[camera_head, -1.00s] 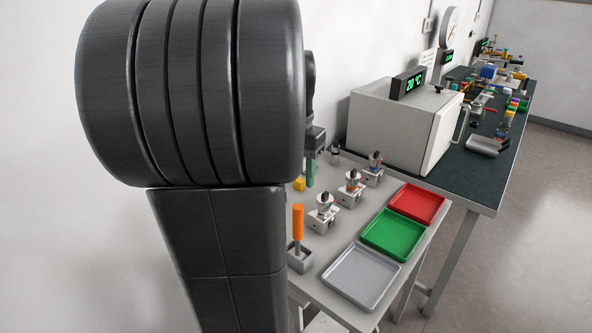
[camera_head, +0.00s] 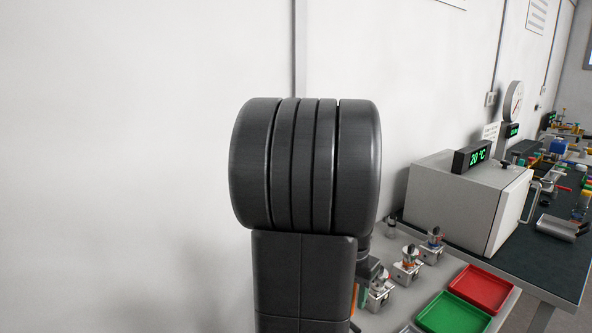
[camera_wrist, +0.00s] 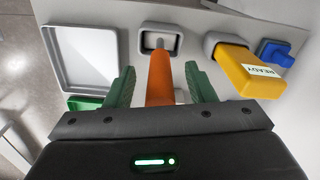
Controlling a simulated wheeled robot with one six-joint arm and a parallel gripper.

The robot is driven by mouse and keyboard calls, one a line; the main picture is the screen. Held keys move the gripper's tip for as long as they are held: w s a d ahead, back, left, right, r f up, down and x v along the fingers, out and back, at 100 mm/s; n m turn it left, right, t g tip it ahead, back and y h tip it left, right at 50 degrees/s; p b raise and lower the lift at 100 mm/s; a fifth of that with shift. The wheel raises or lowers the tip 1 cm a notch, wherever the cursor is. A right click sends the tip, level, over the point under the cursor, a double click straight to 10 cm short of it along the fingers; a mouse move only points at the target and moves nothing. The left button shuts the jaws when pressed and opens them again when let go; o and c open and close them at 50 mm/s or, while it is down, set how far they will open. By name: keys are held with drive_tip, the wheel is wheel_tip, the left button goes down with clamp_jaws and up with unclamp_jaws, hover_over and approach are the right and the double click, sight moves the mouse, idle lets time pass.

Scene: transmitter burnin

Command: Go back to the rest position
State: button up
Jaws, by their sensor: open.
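My gripper (camera_wrist: 160,78) shows in the wrist view with its two green fingers apart. An orange-handled tool (camera_wrist: 160,80) stands in a small grey holder (camera_wrist: 160,36) and appears between the fingers. I cannot tell whether the handle is truly between them or beyond them; neither finger visibly grips it. In the head view my own dark arm covers the middle of the picture and hides most of the gripper area. Only slivers of green and orange show beside its lower right edge.
The wrist view shows a grey tray (camera_wrist: 84,58), a yellow block labelled READY (camera_wrist: 243,72) and a blue piece (camera_wrist: 275,53). The head view shows a green tray (camera_head: 452,314), a red tray (camera_head: 481,288), small fixtures (camera_head: 407,264) and an oven-like box reading 20 °C (camera_head: 455,205).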

idle(0.3)
idle(0.4)
wheel_tip(320, 180, up, 13)
wheel_tip(320, 180, down, 14)
drive_tip(key=shift+s+r, duration=0.1)
wheel_tip(320, 180, up, 6)
drive_tip(key=p, duration=0.4)
drive_tip(key=shift+r, duration=0.25)
